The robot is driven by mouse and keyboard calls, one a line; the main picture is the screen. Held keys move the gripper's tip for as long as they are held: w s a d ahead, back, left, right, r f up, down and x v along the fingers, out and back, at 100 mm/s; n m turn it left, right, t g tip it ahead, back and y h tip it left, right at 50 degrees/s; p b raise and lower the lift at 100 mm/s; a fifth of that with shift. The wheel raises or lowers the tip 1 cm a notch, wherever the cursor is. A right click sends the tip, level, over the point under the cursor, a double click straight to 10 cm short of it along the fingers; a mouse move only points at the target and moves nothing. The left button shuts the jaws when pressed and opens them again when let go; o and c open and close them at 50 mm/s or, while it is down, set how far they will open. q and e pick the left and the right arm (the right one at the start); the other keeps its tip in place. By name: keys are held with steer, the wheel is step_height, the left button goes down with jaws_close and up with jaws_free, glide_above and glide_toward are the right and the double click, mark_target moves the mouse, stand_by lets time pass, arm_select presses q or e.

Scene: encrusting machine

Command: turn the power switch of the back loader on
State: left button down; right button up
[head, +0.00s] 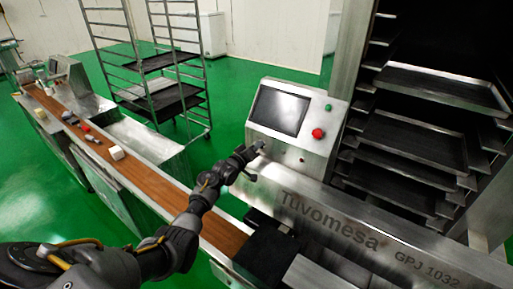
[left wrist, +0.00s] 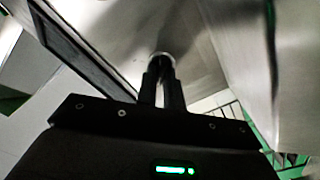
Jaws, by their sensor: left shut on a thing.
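The back loader (head: 345,225) is the steel machine marked Tuvomesa GPJ 1032. Its slanted control panel (head: 240,135) has a dark screen (head: 279,110), a red button (head: 318,133) and a small green button (head: 328,107). My left gripper (head: 258,147) is at the panel, below the screen's lower left. In the left wrist view its fingers (left wrist: 162,77) are close together around a small round switch (left wrist: 161,57) on the steel face. The fingers hide most of the switch, so its turned position cannot be told. My right gripper is not in view.
A rack of trays (head: 425,135) stands at the right. A brown conveyor belt (head: 165,180) with small items runs at the left, under my arm. A wheeled rack (head: 160,65) stands behind on the open green floor (head: 235,85).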

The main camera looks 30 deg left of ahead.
arm_select(q)
steer(key=m+b, duration=0.2)
steer(key=m, duration=0.2)
steer(key=shift+d+f+m, duration=0.1)
steer(key=shift+m, duration=0.3)
steer(key=m+b, duration=0.3)
steer(key=m, duration=0.1)
steer(key=shift+d, duration=0.1)
steer(key=m+b, duration=0.2)
steer(key=m, duration=0.2)
steer(key=shift+d+m, duration=0.1)
steer(key=shift+m, duration=0.3)
steer(key=shift+d+m+b, duration=0.1)
steer(key=shift+m+b, duration=1.15)
steer(key=shift+m, duration=0.65)
steer(key=c, duration=1.5)
jaws_free()
steer(key=shift+s, duration=0.15)
